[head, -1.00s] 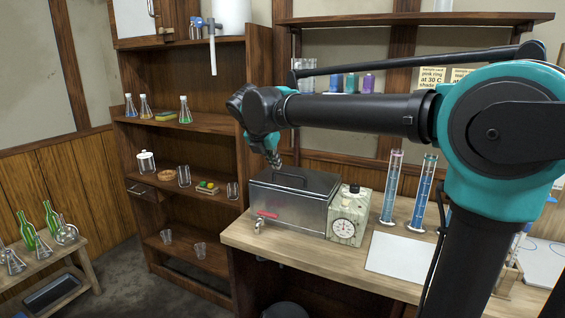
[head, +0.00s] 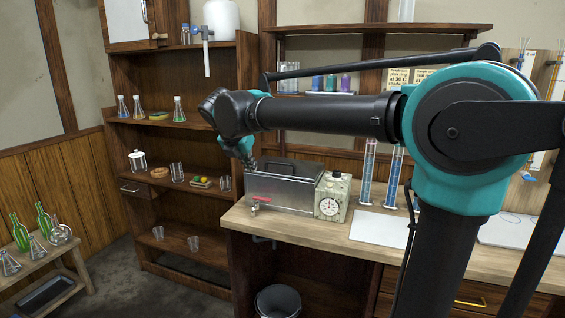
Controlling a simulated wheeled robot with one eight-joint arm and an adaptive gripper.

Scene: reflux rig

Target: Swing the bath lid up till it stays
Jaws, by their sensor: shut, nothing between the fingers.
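The bath (head: 283,192) is a steel box with a red mark and a small tap low at its front left, standing on the left end of the bench. Its dark lid (head: 292,170) looks down on top, seen at a shallow angle; I cannot tell whether it is slightly raised. The lid's handle is not clearly made out. My gripper (head: 251,167) points down at the bath's left end, close to the lid's left edge. It is shut and empty. Whether it touches the lid cannot be told.
A box with a round dial (head: 332,197) stands against the bath's right side. A shelf unit (head: 190,215) with glassware is at left. A bin (head: 278,300) stands below.

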